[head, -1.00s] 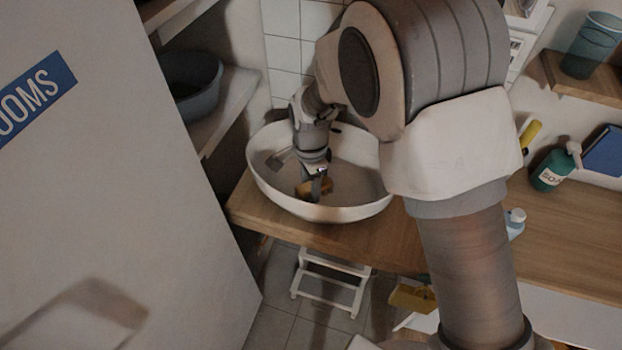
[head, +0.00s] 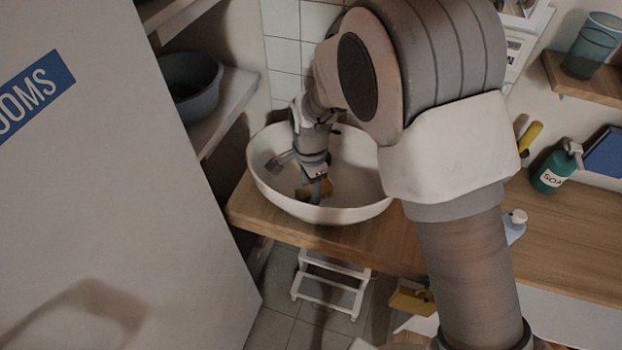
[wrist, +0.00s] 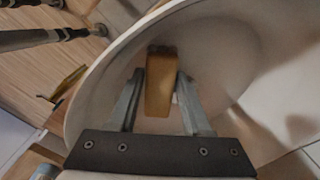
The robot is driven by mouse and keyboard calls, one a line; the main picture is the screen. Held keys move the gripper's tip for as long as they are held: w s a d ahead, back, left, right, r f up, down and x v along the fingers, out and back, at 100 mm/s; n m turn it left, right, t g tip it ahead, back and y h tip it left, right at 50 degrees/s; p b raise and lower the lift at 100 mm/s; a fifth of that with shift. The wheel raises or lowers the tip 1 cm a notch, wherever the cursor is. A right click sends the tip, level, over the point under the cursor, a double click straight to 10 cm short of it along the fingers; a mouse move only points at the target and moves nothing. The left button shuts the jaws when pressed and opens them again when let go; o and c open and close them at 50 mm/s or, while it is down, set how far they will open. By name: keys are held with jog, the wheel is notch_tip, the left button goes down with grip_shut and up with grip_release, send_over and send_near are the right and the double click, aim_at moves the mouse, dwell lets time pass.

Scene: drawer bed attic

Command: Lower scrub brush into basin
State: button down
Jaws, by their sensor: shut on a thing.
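The basin (head: 353,211) is a wide white oval bowl standing on the wooden counter. My gripper (head: 316,196) reaches down inside it, near the front wall. The scrub brush (head: 329,186) shows as a small tan-orange block at my fingertips, partly hidden by them. In the wrist view the brush (wrist: 161,85) sits between my two fingers (wrist: 160,92), which are shut on it. The white basin (wrist: 215,45) surrounds it there. I cannot tell whether the brush touches the basin's floor.
A green soap bottle (head: 553,169) and a yellow-handled item (head: 530,136) are on the right. A grey tub (head: 192,88) sits on the left shelf. A white step stool (head: 328,285) stands under the counter (head: 400,242). A large pale panel (head: 130,180) fills the left.

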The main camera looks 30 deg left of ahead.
jog(key=shift+f+b, duration=0.75)
jog(key=shift+f, duration=0.4)
dwell(0.4)
jog(key=shift+c, duration=1.3)
grip_release()
jog(key=shift+r, duration=0.1)
